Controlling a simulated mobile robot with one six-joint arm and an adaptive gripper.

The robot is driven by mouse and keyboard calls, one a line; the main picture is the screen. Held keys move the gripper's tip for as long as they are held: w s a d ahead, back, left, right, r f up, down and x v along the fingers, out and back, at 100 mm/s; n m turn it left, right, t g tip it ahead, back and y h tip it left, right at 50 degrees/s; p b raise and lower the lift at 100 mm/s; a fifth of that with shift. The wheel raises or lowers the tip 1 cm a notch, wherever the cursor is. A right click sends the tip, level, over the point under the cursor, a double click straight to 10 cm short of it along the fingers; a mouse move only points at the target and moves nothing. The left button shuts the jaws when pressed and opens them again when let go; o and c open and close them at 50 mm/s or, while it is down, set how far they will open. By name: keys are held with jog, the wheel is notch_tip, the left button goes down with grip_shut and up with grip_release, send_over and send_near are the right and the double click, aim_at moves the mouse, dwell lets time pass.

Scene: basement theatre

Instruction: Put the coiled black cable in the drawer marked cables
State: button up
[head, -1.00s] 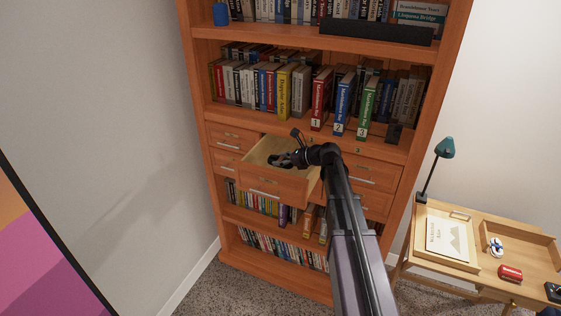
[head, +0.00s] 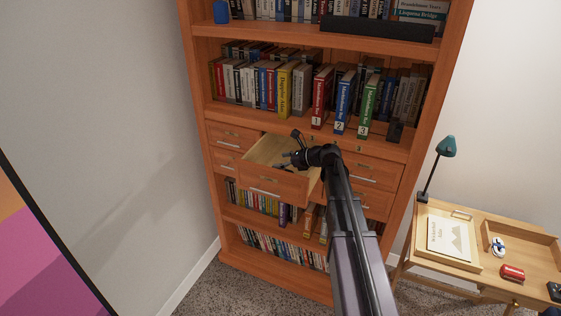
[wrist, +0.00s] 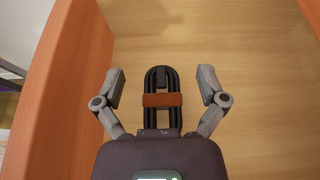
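The coiled black cable (wrist: 162,86) has a brown band (wrist: 162,100) around its middle. In the wrist view it lies in an open drawer, on the pale wood bottom (wrist: 245,70). My gripper (wrist: 162,80) is open, with one finger on each side of the cable and a gap to it on both sides. In the head view my gripper (head: 288,162) is inside the pulled-out drawer (head: 270,186), and the cable cannot be made out. No drawer marking is readable.
The drawer's side wall (wrist: 68,75) rises close to the left of my gripper. Closed drawers (head: 232,135) and shelves of books surround it. A wooden desk (head: 490,285) with a teal lamp (head: 446,147) stands at the right.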

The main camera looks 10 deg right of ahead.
jog(key=shift+r, duration=0.15)
dwell(0.3)
jog(key=shift+r+p, duration=0.65)
jog(key=shift+p, duration=0.1)
jog(key=p+v, duration=0.4)
jog(key=v, duration=0.8)
jog(key=shift+f, duration=0.15)
jog(key=shift+c, duration=0.3)
dwell(0.3)
